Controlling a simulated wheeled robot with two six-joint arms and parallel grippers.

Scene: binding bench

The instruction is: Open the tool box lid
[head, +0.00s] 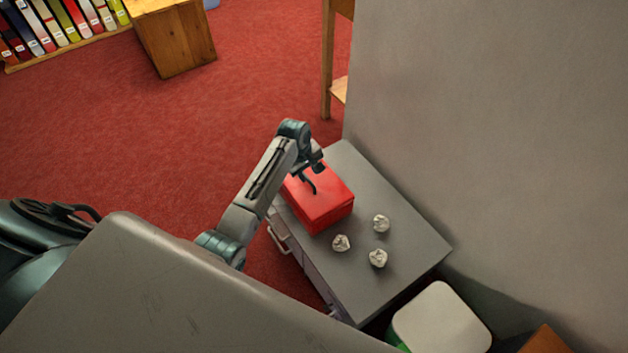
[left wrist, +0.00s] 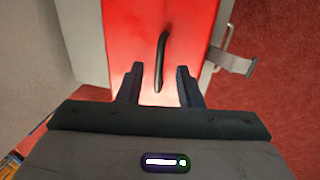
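The red tool box (head: 325,203) sits on the grey cabinet top in the head view, with its lid down. It also fills the middle of the left wrist view (left wrist: 190,25). A dark curved handle (left wrist: 162,58) stands on the lid. My left gripper (head: 309,180) is over the lid. In the left wrist view its two fingers (left wrist: 160,88) are apart, with the near end of the handle between or just beyond their tips. I cannot tell whether they touch it. My right gripper is in neither view.
Several crumpled paper balls, one of them nearest the box (head: 341,243), lie on the grey cabinet (head: 405,240). A wall (head: 480,120) rises along its right side. A white-lidded bin (head: 442,318) stands in front. Red carpet (head: 200,120) is open to the left.

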